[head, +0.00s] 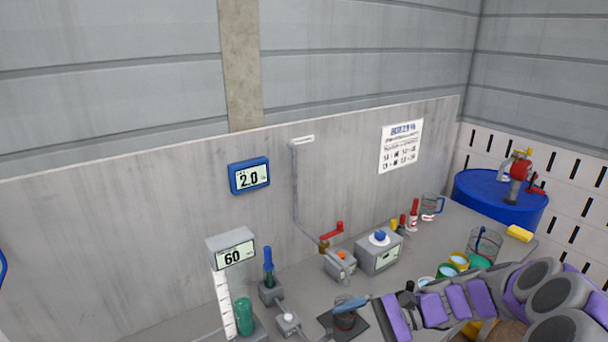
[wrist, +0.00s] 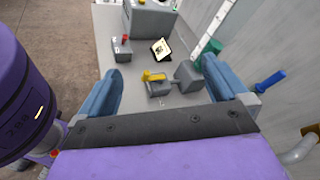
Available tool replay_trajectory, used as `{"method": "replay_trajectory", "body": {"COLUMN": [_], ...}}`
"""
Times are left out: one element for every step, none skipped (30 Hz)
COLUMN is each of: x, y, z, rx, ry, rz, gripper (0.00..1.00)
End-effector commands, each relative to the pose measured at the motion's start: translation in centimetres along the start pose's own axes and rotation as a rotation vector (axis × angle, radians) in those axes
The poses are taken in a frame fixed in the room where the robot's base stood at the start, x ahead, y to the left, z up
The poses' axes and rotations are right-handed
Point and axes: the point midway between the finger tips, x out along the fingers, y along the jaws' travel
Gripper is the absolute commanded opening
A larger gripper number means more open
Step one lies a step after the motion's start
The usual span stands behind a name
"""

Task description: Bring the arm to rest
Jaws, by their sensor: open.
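My arm, purple and grey, reaches in from the lower right of the head view. Beyond the gap, a grey fixture with a yellow handle (wrist: 153,76) sits on the bench.
The grey bench (head: 300,285) holds a scale display reading 60 (head: 232,257), a green cylinder (head: 243,316), a blue-handled fixture (head: 268,270), a grey box with a blue knob (head: 379,250) and several cups at right. A blue drum (head: 490,200) stands at the far right.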

Motion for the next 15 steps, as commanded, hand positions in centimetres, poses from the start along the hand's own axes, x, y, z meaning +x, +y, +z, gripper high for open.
{"method": "replay_trajectory", "body": {"x": [1.1,1.6,2.2,2.7,3.1,3.6,3.9,4.2,4.5,4.8,5.0,5.2,5.3,5.4,5.4], "y": [0.4,0.8,1.3,1.8,2.3,3.0,3.5,4.0,4.8,5.4,6.0,6.8,7.5,8.1,8.9], "z": [1.6,2.3,3.3,4.0,4.7,5.5,6.1,6.6,7.3,7.8,8.3,8.9,9.3,9.7,10.2], "rx": [-0.042,-0.063,-0.094,-0.115,-0.135,-0.164,-0.185,-0.207,-0.235,-0.255,-0.275,-0.303,-0.323,-0.342,-0.370], "ry": [0.017,0.028,0.043,0.053,0.063,0.079,0.091,0.104,0.125,0.139,0.152,0.172,0.188,0.203,0.225], "rz": [0.056,0.089,0.131,0.164,0.196,0.239,0.269,0.301,0.342,0.372,0.403,0.444,0.475,0.503,0.543], "gripper": [1.00,1.00,1.00,1.00,1.00,1.00,1.00,1.00,1.00,1.00,1.00,1.00,1.00,1.00,1.00]}}
